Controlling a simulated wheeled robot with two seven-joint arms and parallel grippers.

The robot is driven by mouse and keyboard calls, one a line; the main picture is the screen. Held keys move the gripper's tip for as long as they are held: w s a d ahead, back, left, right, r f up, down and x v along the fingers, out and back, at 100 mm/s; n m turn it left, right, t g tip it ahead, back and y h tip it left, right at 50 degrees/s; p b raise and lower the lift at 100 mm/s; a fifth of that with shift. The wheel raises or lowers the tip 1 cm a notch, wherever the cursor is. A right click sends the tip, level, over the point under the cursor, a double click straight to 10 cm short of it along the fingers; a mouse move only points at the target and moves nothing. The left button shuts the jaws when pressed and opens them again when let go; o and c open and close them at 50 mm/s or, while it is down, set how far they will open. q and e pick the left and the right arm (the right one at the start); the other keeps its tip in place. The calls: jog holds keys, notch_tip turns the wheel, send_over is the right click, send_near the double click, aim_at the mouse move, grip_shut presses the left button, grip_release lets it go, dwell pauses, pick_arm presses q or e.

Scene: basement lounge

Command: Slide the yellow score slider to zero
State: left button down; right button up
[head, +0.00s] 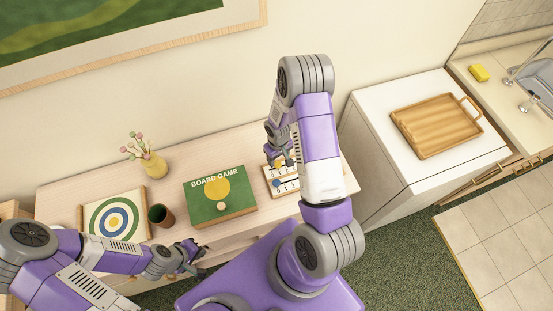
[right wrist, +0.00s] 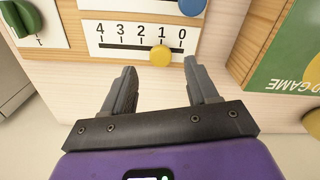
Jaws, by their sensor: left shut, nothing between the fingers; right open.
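The yellow score slider (right wrist: 160,56) is a round knob on a white scale (right wrist: 115,33) marked 4 3 2 1 0 from left to right. It sits under the 1, one mark left of the 0. My right gripper (right wrist: 160,70) is open, its fingertips on either side of the knob's position and a little short of it; no contact is clear. In the head view my right gripper (head: 284,161) is over the scoreboard (head: 269,186), partly hiding it. My left gripper (head: 198,264) is shut and empty near the table's front edge.
A blue knob (right wrist: 192,6) is above the yellow one, and a green knob (right wrist: 20,18) is left. The board game box (head: 232,205), cup (head: 160,216), target board (head: 90,232) and flower vase (head: 154,164) share the table. A white cabinet bears a wooden tray (head: 436,128).

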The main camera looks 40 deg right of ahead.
aim_at(278, 165)
notch_tip(278, 165, down, 3)
jog(key=shift+s+f, duration=0.15)
jog(key=shift+f, duration=0.4)
grip_shut()
jog(key=shift+a, duration=0.1)
